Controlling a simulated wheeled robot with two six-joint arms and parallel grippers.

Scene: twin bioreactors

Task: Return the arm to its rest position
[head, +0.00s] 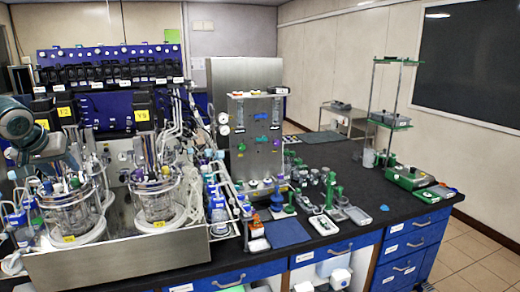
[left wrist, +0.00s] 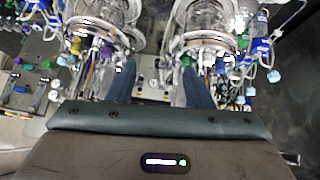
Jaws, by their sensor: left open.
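My left arm comes in at the left edge of the head view, above and behind the left glass bioreactor vessel (head: 70,212). My left gripper (left wrist: 159,88) shows in the left wrist view with its two dark blue fingers spread apart. Nothing is held between them. Beyond the fingers are two glass vessels with metal rims, one at the upper left (left wrist: 104,30) and one at the upper right (left wrist: 208,40). In the head view the fingertips are hard to make out among tubes and glass. My right gripper is in neither view.
The right bioreactor vessel (head: 160,200) stands in the same steel tray (head: 120,262), crowded by tubes and bottles. A steel control box (head: 254,135) stands mid-bench. Green-based stands and small devices cover the black bench (head: 350,165) to the right. Black pump units (head: 110,72) line the back.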

